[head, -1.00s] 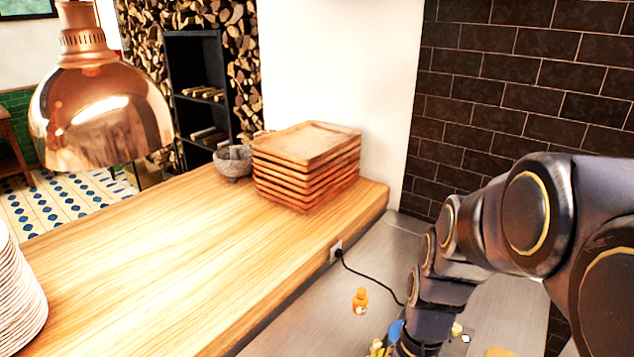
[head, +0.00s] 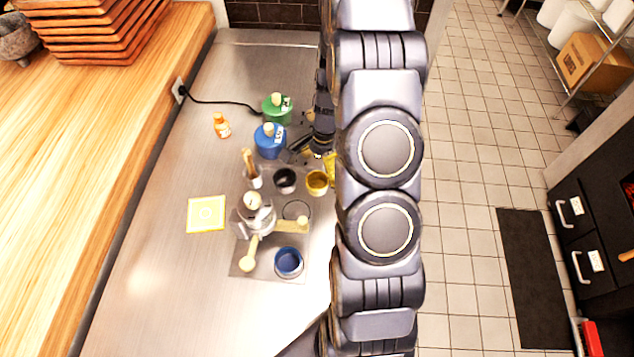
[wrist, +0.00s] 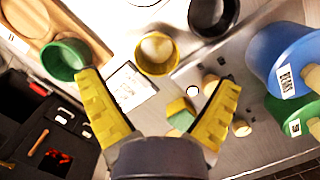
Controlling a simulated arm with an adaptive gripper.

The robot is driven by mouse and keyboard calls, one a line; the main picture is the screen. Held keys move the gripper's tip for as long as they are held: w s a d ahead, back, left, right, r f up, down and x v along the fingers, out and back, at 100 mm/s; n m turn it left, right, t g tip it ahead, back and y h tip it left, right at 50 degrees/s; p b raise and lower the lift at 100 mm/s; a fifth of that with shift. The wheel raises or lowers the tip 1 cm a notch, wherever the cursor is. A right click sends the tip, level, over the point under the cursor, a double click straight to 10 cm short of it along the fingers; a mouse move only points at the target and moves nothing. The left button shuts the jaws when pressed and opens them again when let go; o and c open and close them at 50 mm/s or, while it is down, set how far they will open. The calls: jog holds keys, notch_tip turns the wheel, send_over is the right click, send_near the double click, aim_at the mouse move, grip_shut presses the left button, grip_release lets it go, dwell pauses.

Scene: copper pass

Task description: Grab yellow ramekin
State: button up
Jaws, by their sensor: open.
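The yellow ramekin (head: 317,182) stands on the steel counter in the head view, right of a black ramekin (head: 285,180) and just left of my arm. In the wrist view the yellow ramekin (wrist: 156,53) is at top centre, upright, with a pale inside. My gripper (wrist: 158,80) is open, its two yellow fingers spread wide with nothing held between them. The ramekin lies beyond the fingertips, roughly centred between them, and no contact shows. In the head view my arm hides most of the gripper; a bit of yellow finger (head: 330,168) shows near the ramekin.
Blue (head: 270,140) and green (head: 277,108) canisters stand behind. A metal device with wooden handles (head: 257,215) and a blue ramekin (head: 289,262) are nearer. The wrist view shows a green ramekin (wrist: 65,60), a white card (wrist: 128,88) and small loose items (wrist: 180,115). The counter's left part is mostly clear.

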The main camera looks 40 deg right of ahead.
aim_at(316, 188)
jog(key=f, duration=0.5)
jog(key=shift+s+a, duration=0.2)
jog(key=c, duration=1.2)
jog(key=shift+r, duration=0.2)
